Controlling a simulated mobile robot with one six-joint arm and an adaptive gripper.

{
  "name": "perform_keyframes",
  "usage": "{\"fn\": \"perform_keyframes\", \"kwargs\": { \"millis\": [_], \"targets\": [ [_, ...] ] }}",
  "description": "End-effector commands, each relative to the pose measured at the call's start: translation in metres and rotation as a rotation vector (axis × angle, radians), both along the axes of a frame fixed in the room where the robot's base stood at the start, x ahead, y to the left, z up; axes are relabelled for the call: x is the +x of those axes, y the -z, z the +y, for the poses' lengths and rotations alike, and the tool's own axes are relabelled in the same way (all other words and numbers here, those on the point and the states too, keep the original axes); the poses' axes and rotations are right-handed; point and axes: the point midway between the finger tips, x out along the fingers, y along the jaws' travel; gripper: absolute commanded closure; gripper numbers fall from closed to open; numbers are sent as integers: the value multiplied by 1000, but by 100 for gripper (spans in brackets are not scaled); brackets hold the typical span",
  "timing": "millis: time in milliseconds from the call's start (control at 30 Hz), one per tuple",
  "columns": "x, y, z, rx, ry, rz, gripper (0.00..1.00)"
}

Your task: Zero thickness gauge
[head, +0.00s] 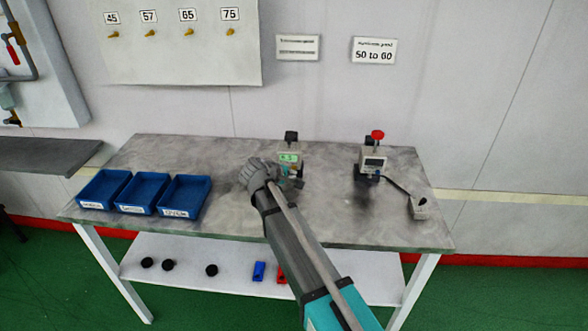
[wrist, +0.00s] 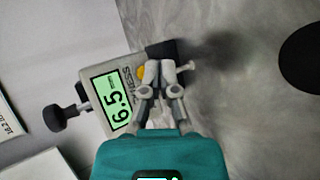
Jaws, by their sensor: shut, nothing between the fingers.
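The thickness gauge (head: 289,158) stands at the back middle of the table, a light box with a lit green display. In the wrist view the gauge (wrist: 122,84) appears sideways, with large dark digits on its green display (wrist: 110,101), part of a "NESS" label and a yellow button (wrist: 141,72). My gripper (wrist: 158,68) is shut and empty, its fingertips just beside the yellow button and in front of the gauge's dark end. I cannot tell whether they touch it. In the head view my gripper (head: 276,178) covers part of the gauge's lower front.
Blue bins (head: 186,196) stand at the table's left. Several dark round pieces (head: 211,271) lie on the lower shelf (head: 188,285). The table's front right is clear.

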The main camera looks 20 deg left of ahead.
Motion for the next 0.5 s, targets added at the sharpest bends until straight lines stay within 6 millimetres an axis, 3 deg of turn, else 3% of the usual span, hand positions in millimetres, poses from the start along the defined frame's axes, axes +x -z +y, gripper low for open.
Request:
{"fn": "perform_keyframes", "kwargs": {
  "millis": [500],
  "targets": [
    [8,0,2,0,0,0,100]
  ]
}}
